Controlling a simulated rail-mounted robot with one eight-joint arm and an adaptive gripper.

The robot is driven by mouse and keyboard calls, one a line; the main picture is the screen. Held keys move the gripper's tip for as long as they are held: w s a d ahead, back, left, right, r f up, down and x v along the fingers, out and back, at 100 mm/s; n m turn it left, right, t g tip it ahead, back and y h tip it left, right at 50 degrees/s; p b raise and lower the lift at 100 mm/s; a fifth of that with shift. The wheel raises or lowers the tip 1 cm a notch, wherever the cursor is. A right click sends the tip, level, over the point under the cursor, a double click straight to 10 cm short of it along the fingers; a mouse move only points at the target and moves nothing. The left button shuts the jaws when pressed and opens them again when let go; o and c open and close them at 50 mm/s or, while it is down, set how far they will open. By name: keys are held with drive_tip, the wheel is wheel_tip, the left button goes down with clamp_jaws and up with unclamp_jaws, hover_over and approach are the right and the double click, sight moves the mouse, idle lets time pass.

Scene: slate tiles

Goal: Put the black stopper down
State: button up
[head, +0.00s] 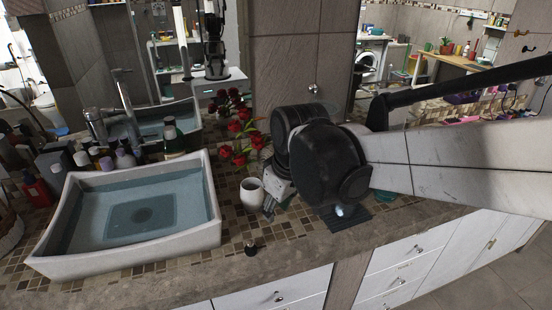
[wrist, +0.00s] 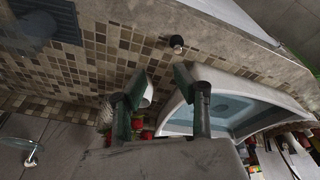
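The black stopper (head: 251,247) stands on the counter near its front edge, just right of the sink. It also shows in the wrist view (wrist: 176,42), on the tiles by the grey edge strip, beyond my fingertips and apart from them. My gripper (wrist: 160,76) is open, with nothing held between its fingers. In the head view my gripper (head: 269,206) hangs over the counter beside the white cup, right of and behind the stopper; the arm hides part of it.
A white cup (head: 252,192) stands close to my gripper. The sink (head: 213,232) full of water is to the left. Red flowers (head: 240,127) and several bottles (head: 122,158) stand behind. A dark ribbed mat (head: 350,220) lies right. The counter around the stopper is clear.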

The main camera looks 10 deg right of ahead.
drive_tip(key=s+d+r+m+t+h, duration=0.1)
drive_tip(key=s+d+r+m+t, duration=0.2)
drive_tip(key=s+d+m, duration=0.3)
drive_tip(key=shift+s+d+r+m+t, duration=0.15)
drive_tip(key=shift+s+d+m+t, duration=0.35)
drive_tip(key=shift+s+d, duration=1.05)
drive_tip(key=shift+s+a, duration=0.3)
drive_tip(key=shift+f+b, duration=0.55)
drive_tip(key=shift+f, duration=0.05)
